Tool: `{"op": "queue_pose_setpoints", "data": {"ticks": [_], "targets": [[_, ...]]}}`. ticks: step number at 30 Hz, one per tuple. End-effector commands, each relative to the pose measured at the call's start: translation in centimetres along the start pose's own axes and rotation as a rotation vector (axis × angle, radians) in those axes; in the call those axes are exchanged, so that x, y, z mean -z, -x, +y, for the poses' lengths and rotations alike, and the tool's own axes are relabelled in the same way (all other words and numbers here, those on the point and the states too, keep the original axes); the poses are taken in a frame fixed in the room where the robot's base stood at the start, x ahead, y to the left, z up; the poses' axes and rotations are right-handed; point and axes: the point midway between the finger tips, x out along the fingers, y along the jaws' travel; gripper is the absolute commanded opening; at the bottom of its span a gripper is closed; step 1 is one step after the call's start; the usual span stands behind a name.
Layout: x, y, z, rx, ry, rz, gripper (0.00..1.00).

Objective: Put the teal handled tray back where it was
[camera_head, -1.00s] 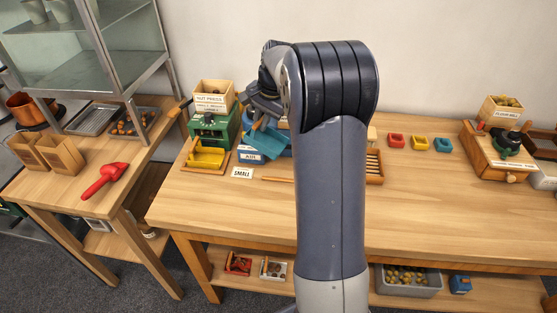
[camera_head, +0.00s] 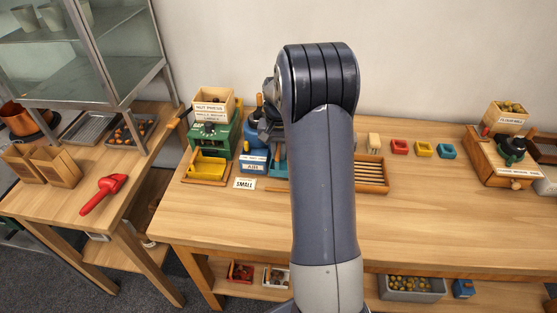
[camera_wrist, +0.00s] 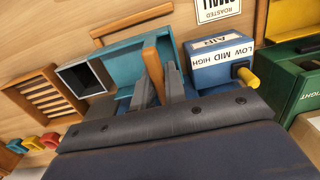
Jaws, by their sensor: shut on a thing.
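The teal tray (camera_wrist: 122,62) with a wooden handle (camera_wrist: 152,60) is in the middle of the wrist view. My gripper (camera_wrist: 160,84) is shut on its handle. In the head view only a small teal part (camera_head: 281,168) shows beside my arm, just right of the blue air machine (camera_head: 254,163). The wrist view shows the same machine right of the tray, with its LOW MID HIGH face and yellow knob. A dark square opening (camera_wrist: 83,78) lies left of the tray. My arm hides most of the tray in the head view; I cannot tell whether it touches anything below.
A green nut press (camera_head: 214,135) with a yellow tray (camera_head: 207,168) stands left of the air machine. A SMALL card (camera_head: 245,184) lies in front. A slatted wooden tray (camera_head: 371,174) is to the right, with small coloured cups beyond. The table's front is clear.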

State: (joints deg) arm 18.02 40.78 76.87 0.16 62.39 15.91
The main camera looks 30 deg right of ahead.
Motion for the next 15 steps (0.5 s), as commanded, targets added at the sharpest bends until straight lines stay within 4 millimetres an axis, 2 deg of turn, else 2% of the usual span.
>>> {"op": "queue_pose_setpoints", "data": {"ticks": [5, 10, 15], "targets": [[0.0, -1.6, 0.0, 0.0, 0.0, -0.002, 0.0], [0.0, -4.0, 0.0, -0.001, -0.001, -0.003, 0.0], [0.1, -4.5, 0.0, 0.001, -0.001, 0.002, 0.0]]}}
